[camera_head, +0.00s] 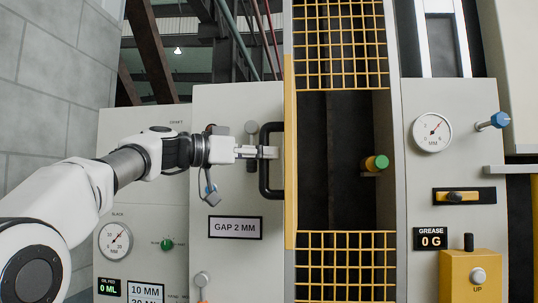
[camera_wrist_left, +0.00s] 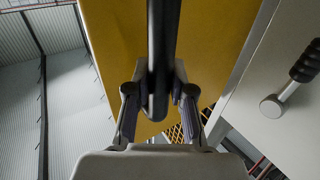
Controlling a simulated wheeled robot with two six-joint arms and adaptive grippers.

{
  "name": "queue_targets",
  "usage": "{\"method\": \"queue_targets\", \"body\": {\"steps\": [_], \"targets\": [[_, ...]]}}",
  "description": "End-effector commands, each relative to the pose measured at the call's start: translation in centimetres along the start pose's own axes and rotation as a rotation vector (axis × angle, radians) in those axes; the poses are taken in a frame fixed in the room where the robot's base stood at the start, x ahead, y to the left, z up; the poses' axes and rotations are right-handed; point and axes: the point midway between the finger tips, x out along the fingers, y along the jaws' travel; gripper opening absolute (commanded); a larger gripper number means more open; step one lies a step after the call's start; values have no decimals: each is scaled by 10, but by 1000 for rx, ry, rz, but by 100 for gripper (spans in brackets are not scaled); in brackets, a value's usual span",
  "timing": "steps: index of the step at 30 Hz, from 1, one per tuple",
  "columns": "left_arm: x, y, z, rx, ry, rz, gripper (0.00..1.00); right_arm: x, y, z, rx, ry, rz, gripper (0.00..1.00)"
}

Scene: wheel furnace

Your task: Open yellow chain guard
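The yellow chain guard (camera_head: 289,200) shows nearly edge-on in the head view, at the left side of a dark opening between two yellow mesh panels. Its broad yellow face fills the upper middle of the left wrist view (camera_wrist_left: 115,45). A black bar handle (camera_head: 264,184) stands out from the guard; it also shows in the left wrist view (camera_wrist_left: 162,40). My left gripper (camera_head: 268,152) has a finger on each side of the handle and looks shut on it; in the wrist view (camera_wrist_left: 160,92) the pads sit close against the bar. My right gripper is out of view.
The dark opening (camera_head: 335,170) is uncovered, with a green-ended knob (camera_head: 376,163) at its right. Yellow mesh (camera_head: 340,88) lies above and below it. Grey panels carry a gauge (camera_head: 432,132), a blue knob (camera_head: 500,120) and a GAP 2 MM sign (camera_head: 235,227).

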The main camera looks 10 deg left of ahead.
Motion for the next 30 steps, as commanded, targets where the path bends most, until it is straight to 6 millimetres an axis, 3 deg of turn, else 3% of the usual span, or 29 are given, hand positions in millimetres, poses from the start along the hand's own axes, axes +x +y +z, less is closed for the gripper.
{"method": "queue_targets", "body": {"steps": [2,14,24,30], "targets": [[0,0,0,0,1,0,47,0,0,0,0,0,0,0],[-9,0,0,-2,0,-1,47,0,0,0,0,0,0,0],[-90,0,-1,-3,4,0,47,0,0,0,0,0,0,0],[-118,0,0,0,1,-1,47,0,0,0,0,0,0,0]]}}
